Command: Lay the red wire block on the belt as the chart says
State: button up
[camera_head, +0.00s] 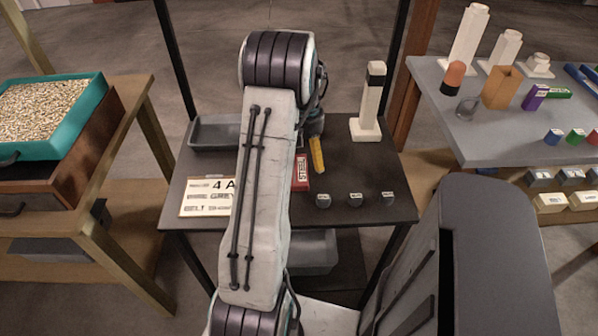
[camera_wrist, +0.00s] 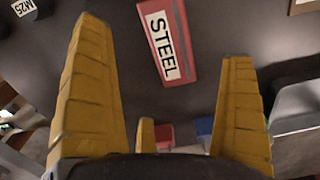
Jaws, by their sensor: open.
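A red block (camera_head: 301,172) with a white label lies on the dark table, just right of my arm in the head view. In the wrist view the red block (camera_wrist: 184,72) reads STEEL and lies tilted between my spread fingers, touching neither in the picture. My gripper (camera_wrist: 163,40) is open and empty, with yellow fingers; its height above the table is unclear. In the head view one yellow finger shows beside the block; my arm hides the rest. A white chart card (camera_head: 205,209) is partly covered by my arm; "4 A", "GREY" and "BELT" are readable. I cannot make out a belt.
Several small dark cubes (camera_head: 355,199) line the table's front right. A white post (camera_head: 369,105) stands at back right, a grey tray (camera_head: 211,133) at back left. The right table (camera_head: 505,140) holds coloured blocks; a teal grain tray (camera_head: 88,122) is left.

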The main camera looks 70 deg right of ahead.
aim_at(303, 169)
jog(key=shift+w+a+f+p, duration=0.1)
jog(key=shift+f+p, duration=0.05)
jog(key=shift+f, duration=1.6)
jog(key=shift+w+a+f+p, duration=0.1)
jog(key=shift+f+p, duration=0.05)
jog(key=shift+f, duration=1.6)
jog(key=shift+c, duration=0.2)
jog(key=c, duration=1.3)
jog(key=shift+r, duration=0.2)
notch_tip(303, 169, up, 4)
jog(key=shift+d+r, duration=0.1)
jog(key=s+a+r, duration=0.1)
jog(key=s+r, duration=0.1)
jog(key=s, duration=0.1)
jog(key=s+a+r+b, duration=0.1)
jog(key=s+r, duration=0.1)
jog(key=s, duration=0.2)
jog(key=s+a+r, duration=0.1)
jog(key=s+r, duration=0.1)
jog(key=s, duration=0.2)
jog(key=shift+a+r, duration=0.15)
jog(key=shift+a, duration=0.15)
jog(key=shift+c, duration=0.2)
jog(key=shift+s+r, duration=0.1)
